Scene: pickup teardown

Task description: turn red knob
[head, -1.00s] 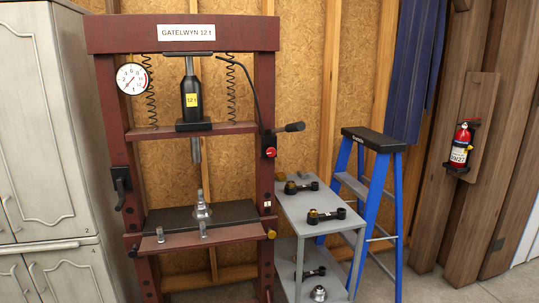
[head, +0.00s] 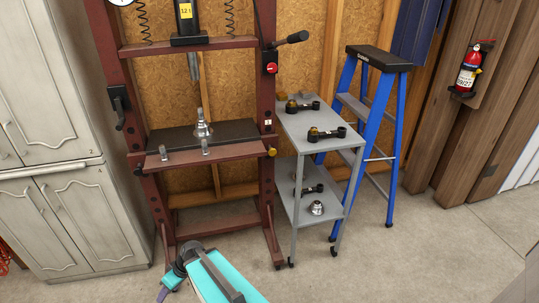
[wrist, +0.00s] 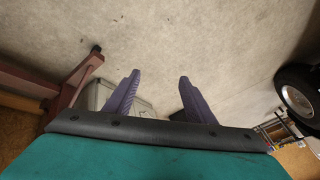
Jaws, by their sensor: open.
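The red knob (head: 271,68) sits on a dark block on the right post of the maroon press (head: 200,194), under a black lever handle. In the wrist view my gripper (wrist: 157,92) has its two purple fingers spread apart with nothing between them. It hangs over bare concrete floor, away from the knob. The knob is not seen in the wrist view. In the head view my teal arm shows at the bottom, well below and in front of the knob.
A grey cart (head: 318,122) with dark metal parts stands right of the press, and a blue stepladder (head: 349,145) beyond it. Pale cabinets (head: 75,200) stand at the left. A fire extinguisher (head: 467,78) hangs at the right. The floor in front is clear.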

